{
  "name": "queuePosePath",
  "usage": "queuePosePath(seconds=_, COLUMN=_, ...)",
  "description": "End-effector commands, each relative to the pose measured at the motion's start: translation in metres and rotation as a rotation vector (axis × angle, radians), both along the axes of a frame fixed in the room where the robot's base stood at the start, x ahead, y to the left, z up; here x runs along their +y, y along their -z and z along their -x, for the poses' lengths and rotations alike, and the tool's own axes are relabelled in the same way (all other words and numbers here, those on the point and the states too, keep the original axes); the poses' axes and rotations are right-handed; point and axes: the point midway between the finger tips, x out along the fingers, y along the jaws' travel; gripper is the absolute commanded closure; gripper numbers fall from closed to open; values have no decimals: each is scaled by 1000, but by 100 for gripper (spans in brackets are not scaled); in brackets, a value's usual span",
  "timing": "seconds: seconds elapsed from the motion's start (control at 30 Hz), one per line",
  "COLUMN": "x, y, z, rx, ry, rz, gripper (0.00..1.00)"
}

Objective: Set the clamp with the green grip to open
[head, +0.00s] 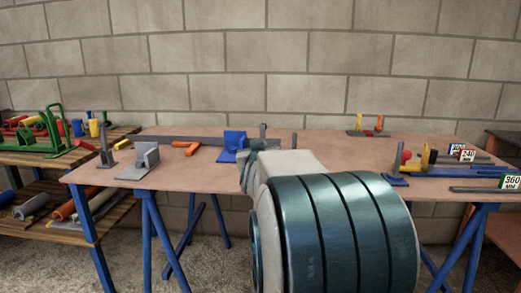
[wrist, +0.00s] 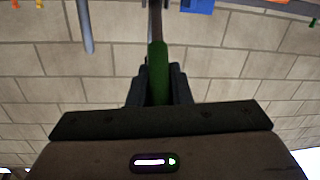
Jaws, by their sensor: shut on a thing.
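The green grip (wrist: 158,72) is upright in the middle of the wrist view, with a grey-brown metal bar of the clamp (wrist: 155,22) running on from it to the top edge. My gripper (wrist: 158,88) is shut on the green grip, one dark finger on each side. In the head view my own arm covers the middle of the table and hides the green grip. How far the clamp is open or shut cannot be told.
On the table (head: 330,147) stand a blue block (head: 232,142), an orange-handled piece (head: 187,147) and a grey bracket (head: 147,157). Clamps with number signs (head: 509,182) lie at the right. A shelf with green frames (head: 57,130) stands left. A brick wall (head: 300,60) is behind.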

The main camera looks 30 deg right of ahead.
Motion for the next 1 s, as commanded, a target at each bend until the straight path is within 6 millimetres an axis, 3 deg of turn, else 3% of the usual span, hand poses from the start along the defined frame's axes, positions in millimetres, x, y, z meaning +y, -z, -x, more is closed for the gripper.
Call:
queuePosePath(seconds=0.07, x=-1, y=3, z=1, rx=5, ry=2, rz=-2, gripper=100)
queuePosePath(seconds=0.1, x=-1, y=4, z=1, rx=6, ry=1, rz=-3, gripper=76)
queuePosePath(seconds=0.17, x=0, y=4, z=1, rx=6, ry=1, rz=-3, gripper=60)
queuePosePath(seconds=0.57, x=4, y=0, z=5, rx=3, ry=-2, rz=-1, gripper=60)
queuePosePath(seconds=1.0, x=45, y=-4, z=70, rx=3, ry=0, rz=-1, gripper=60)
